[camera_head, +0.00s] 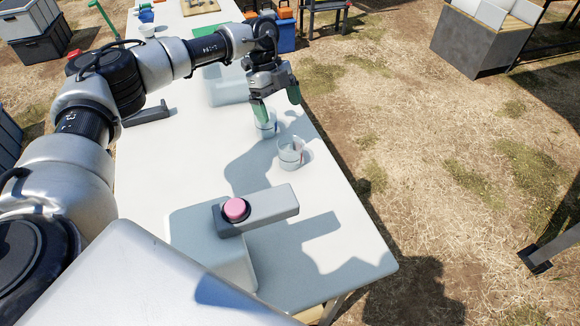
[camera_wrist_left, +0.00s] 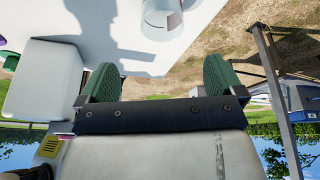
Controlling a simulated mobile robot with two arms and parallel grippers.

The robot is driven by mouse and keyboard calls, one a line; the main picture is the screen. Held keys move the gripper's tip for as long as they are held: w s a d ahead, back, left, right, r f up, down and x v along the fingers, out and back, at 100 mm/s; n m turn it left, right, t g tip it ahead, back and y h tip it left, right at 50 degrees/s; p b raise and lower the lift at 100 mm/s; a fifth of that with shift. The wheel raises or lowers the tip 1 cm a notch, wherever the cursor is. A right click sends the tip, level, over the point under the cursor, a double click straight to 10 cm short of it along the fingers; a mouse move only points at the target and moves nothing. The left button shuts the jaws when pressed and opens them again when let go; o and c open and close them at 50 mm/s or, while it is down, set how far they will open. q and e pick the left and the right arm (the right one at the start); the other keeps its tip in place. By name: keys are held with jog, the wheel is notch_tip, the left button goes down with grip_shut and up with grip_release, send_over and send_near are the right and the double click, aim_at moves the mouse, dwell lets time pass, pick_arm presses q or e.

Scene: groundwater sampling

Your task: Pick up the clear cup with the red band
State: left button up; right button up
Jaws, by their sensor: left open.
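Two clear cups stand on the white table (camera_head: 190,150) in the head view. The nearer clear cup (camera_head: 290,153) is right of and below my left gripper in the picture. The other clear cup (camera_head: 266,127) is just below the gripper's left fingertip; I cannot tell if they touch. The head view is too small to tell which carries a red band. In the left wrist view a clear cup (camera_wrist_left: 156,20) with a small reddish-purple patch is at the top edge, beyond the fingers. My left gripper (camera_head: 277,103) has green fingertips, apart and empty. My right gripper is not in view.
A pale box with a grey bar and a pink round knob (camera_head: 235,209) is at the table's near end. A dark grey bar-shaped item (camera_head: 147,115) lies at the left edge. The table's right edge drops to dry grass. Blue and orange items stand at the far end.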

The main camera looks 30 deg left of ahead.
pick_arm(q)
notch_tip(320, 180, down, 3)
jog(key=b, duration=0.1)
send_over(290, 150)
jog(key=s, duration=0.2)
jog(key=f, duration=0.4)
jog(key=shift+a+f, duration=0.3)
jog(key=shift+f, duration=0.05)
jog(key=x, duration=0.5)
jog(key=shift+w+d+f, duration=0.1)
jog(key=shift+w+f, duration=0.05)
jog(key=shift+f, duration=0.25)
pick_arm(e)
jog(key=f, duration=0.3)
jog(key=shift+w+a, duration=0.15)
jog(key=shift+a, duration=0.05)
pick_arm(q)
jog(key=c, duration=1)
jog(key=shift+r, duration=0.2)
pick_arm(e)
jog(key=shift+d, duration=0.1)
